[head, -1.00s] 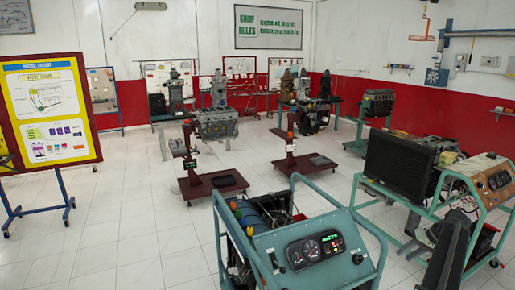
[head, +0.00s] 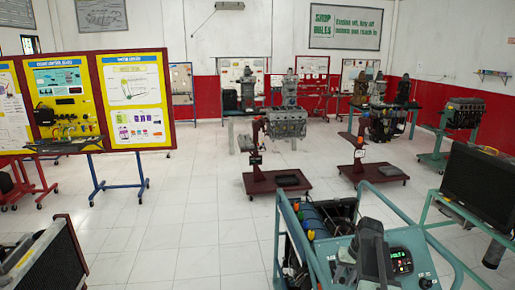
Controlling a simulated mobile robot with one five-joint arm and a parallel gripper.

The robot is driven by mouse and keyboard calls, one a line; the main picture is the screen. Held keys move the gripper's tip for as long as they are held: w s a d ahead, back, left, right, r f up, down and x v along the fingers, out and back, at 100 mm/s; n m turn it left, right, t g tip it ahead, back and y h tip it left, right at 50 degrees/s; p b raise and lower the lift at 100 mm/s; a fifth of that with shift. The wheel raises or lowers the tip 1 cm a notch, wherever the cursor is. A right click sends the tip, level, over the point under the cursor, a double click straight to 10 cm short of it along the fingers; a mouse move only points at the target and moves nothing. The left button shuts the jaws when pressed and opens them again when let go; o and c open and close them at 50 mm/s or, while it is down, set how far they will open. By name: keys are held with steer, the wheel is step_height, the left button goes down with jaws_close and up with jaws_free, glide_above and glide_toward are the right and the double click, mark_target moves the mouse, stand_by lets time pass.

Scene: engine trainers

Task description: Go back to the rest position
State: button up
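A dark grey part in front of the teal engine trainer's gauge panel at the lower right appears to be the end of my arm with my gripper (head: 371,245). It points upward. Its fingers cannot be made out, so I cannot tell whether it is open or shut. No held object can be made out. The teal engine trainer (head: 318,228) stands close in front, with hoses, coloured caps and a lit green display on its panel.
A dark radiator-like unit (head: 50,262) is close at lower left. Yellow display boards (head: 137,100) stand at left. Engines on red stands (head: 287,124) are mid-room. Another teal frame with a black radiator (head: 480,185) is at right. White tiled floor (head: 185,215) is clear at centre-left.

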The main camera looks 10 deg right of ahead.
steer(key=s+a+f+n+g+h, duration=0.15)
steer(key=s+a, duration=0.25)
steer(key=a, duration=0.9)
steer(key=s+a+n+t+h, duration=0.15)
steer(key=s+a, duration=0.25)
steer(key=a, duration=1)
step_height(320, 180, down, 9)
steer(key=w+d+g+b, duration=0.1)
steer(key=b, duration=0.9)
steer(key=shift+y, duration=0.3)
steer(key=shift+w, duration=0.1)
steer(key=shift+d, duration=0.1)
